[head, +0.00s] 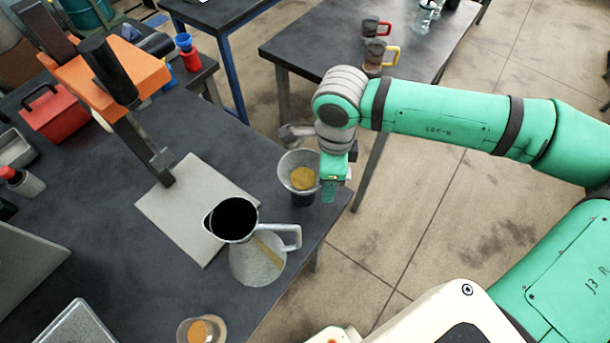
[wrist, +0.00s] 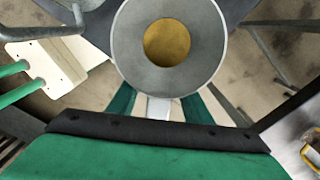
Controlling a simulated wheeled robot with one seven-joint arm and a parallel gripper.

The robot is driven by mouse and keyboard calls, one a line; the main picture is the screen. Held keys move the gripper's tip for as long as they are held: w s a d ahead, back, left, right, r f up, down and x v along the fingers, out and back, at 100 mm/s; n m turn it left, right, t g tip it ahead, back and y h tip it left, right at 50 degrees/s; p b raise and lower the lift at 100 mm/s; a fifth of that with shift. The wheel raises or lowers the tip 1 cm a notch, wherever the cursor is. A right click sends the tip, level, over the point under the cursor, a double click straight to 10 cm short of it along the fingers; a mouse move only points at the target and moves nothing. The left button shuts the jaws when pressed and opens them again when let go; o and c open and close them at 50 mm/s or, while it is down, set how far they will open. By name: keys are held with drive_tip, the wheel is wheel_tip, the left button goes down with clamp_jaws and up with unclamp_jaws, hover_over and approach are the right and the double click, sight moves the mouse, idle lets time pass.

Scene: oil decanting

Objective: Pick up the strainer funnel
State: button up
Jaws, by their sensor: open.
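The strainer funnel (head: 286,166) is a grey cone with a golden mesh in its middle. It sits near the right edge of the dark table, with something dark under it. In the wrist view the funnel (wrist: 212,40) shows from above at the top middle. My gripper (head: 333,190) is at the funnel's right side in the head view. In the wrist view my gripper (wrist: 158,106) is open, with its green fingers either side of a pale tab below the funnel's rim. I cannot tell whether the fingers touch it.
A grey metal jug (head: 257,262) with a handle stands just in front of the funnel. A pale board (head: 180,222) lies left of it, under an orange stand (head: 112,75). A small round vessel (head: 215,330) is at the front. Mugs (head: 376,55) stand on another table behind.

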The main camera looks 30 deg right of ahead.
drive_tip(key=shift+f, duration=0.2)
drive_tip(key=c, duration=1.1)
drive_tip(key=shift+r, duration=0.1)
drive_tip(key=shift+c, duration=0.2)
